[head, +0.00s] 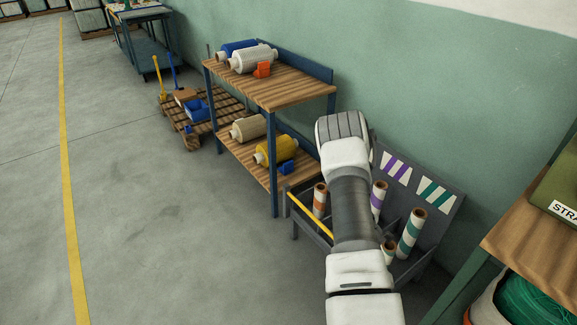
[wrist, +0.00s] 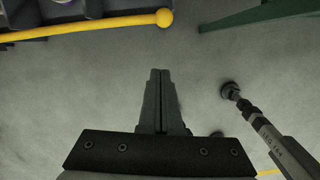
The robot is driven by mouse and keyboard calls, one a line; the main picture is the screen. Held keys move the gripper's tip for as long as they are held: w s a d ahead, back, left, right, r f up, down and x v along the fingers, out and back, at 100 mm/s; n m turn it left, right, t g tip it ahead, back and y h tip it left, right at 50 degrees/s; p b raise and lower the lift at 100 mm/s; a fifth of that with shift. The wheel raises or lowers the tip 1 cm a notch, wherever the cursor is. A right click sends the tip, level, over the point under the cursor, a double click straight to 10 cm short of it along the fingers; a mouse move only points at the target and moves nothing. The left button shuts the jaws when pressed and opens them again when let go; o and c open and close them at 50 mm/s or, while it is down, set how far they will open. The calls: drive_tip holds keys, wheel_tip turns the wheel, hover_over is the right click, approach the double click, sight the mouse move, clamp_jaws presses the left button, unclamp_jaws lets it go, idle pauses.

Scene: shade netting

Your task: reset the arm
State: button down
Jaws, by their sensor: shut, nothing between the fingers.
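My gripper (wrist: 160,74) shows in the wrist view. Its two dark fingers are pressed together with nothing between them, over bare grey floor. In the head view my white and grey arm reaches up from the bottom edge, in front of a grey rack of rolls. The gripper itself is hidden in that view.
The grey rack (head: 434,192) holds several upright rolls; its yellow bar (head: 311,214) also crosses the upper left of the wrist view (wrist: 80,32). A two-level wooden shelf (head: 290,84) with spools stands left of it. A wooden-topped bench (head: 530,250) is at right. Open floor lies left.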

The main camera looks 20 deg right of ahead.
drive_tip(key=w+a+r+m+t+h, duration=0.1)
drive_tip(key=w+a+r+m, duration=0.3)
drive_tip(key=r, duration=0.7)
drive_tip(key=w+r+m+t+h, duration=0.1)
drive_tip(key=w+r+m, duration=0.2)
drive_tip(key=w+r, duration=0.55)
drive_tip(key=s+a+r+m, duration=0.2)
drive_tip(key=a+r, duration=0.1)
drive_tip(key=r, duration=0.3)
drive_tip(key=s+a+r+m+t, duration=0.1)
drive_tip(key=a+r+m, duration=0.15)
drive_tip(key=r, duration=0.45)
drive_tip(key=s+a+r+m, duration=0.1)
drive_tip(key=s+a+r, duration=0.1)
drive_tip(key=a+r, duration=0.3)
drive_tip(key=s+a+r+m+t+y, duration=0.2)
drive_tip(key=s+a+r+m+y, duration=0.3)
drive_tip(key=s+a+r, duration=0.95)
wheel_tip(320, 180, up, 16)
drive_tip(key=s+a+m+p, duration=0.1)
drive_tip(key=p, duration=1.6)
drive_tip(key=shift+s+a+h+p, duration=0.2)
drive_tip(key=shift+h+p, duration=0.1)
drive_tip(key=shift+p, duration=0.05)
